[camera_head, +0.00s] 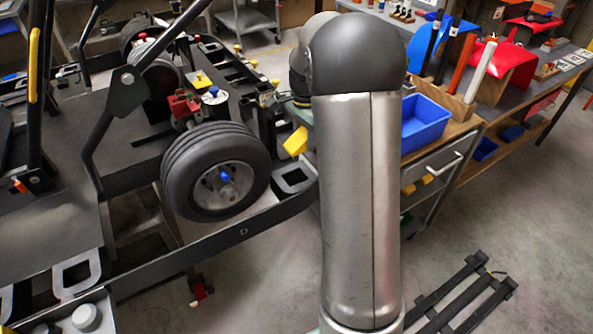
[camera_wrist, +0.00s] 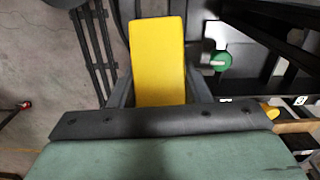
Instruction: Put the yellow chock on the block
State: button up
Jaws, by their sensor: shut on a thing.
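The yellow chock (camera_wrist: 157,55) is held between the two dark fingers of my gripper (camera_wrist: 160,88) in the wrist view. In the head view the chock (camera_head: 294,143) shows at the left of my arm, tilted and in the air, just right of the kart's front wheel (camera_head: 215,172). My arm hides most of the gripper there. A black frame-like piece with an opening (camera_head: 293,179) lies just below the chock in the picture. I cannot tell which thing is the block; it may be hidden behind my arm.
A blue bin (camera_head: 425,124) and a wooden tool holder (camera_head: 447,100) stand on the cart at the right. More yellow pieces (camera_head: 427,179) lie on its lower shelf. A black rail frame (camera_head: 462,298) lies on the floor. A green round knob (camera_wrist: 222,61) shows right of the chock.

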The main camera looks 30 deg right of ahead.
jog(key=shift+w+a+f+m, duration=0.2)
jog(key=shift+a, duration=0.25)
jog(key=shift+w+a+f+m, duration=0.2)
jog(key=shift+a, duration=0.2)
send_over(298, 169)
notch_tip(298, 169, down, 4)
jog(key=shift+a+f+p, duration=0.1)
jog(key=shift+f+p, duration=0.05)
jog(key=shift+p, duration=0.3)
jog(key=shift+f+p, duration=0.3)
jog(key=shift+f, duration=1.9)
jog(key=shift+f, duration=0.2)
jog(key=o, duration=1)
jog(key=shift+o, duration=0.2)
jog(key=shift+r, duration=0.2)
